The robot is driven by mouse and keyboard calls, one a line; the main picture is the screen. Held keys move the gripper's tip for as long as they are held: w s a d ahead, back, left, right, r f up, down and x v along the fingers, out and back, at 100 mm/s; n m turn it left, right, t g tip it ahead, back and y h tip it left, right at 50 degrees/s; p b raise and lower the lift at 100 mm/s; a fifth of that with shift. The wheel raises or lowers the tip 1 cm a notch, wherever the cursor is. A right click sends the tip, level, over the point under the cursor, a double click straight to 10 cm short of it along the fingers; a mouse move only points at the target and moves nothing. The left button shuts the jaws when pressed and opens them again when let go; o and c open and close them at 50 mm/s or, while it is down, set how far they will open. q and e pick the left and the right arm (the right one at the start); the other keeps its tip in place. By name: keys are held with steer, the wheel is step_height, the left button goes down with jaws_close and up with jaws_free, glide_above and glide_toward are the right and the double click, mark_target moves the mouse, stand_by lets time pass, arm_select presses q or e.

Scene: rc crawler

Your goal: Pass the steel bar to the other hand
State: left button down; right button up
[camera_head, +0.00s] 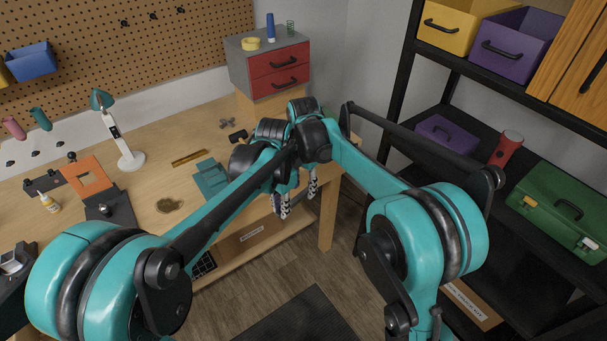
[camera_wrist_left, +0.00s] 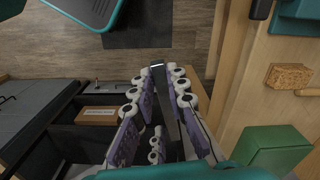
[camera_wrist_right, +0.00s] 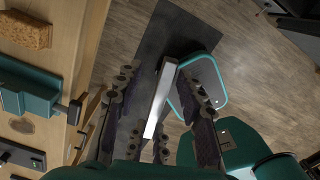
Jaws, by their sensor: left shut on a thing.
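The steel bar (camera_wrist_left: 166,98) is a slim grey bar between the fingers of my left gripper (camera_wrist_left: 160,85), which is shut on it. In the right wrist view the bar (camera_wrist_right: 160,98) shows bright and runs lengthwise between the spread fingers of my right gripper (camera_wrist_right: 160,80), with gaps on both sides. My right gripper is open around the bar. In the head view my left gripper (camera_head: 281,206) and right gripper (camera_head: 312,185) hang close together past the table's front edge; the bar cannot be made out there.
The wooden workbench (camera_head: 225,140) holds a teal holder (camera_head: 210,178), a lamp (camera_head: 125,135) and an orange plate (camera_head: 86,177). A red drawer unit (camera_head: 278,70) stands at its back. A black shelf with a green toolbox (camera_head: 560,210) is at the right. Open floor lies below the grippers.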

steer(key=shift+f, duration=0.45)
steer(key=shift+c, duration=0.3)
jaws_close()
arm_select(q)
steer(key=c, duration=1.4)
jaws_free()
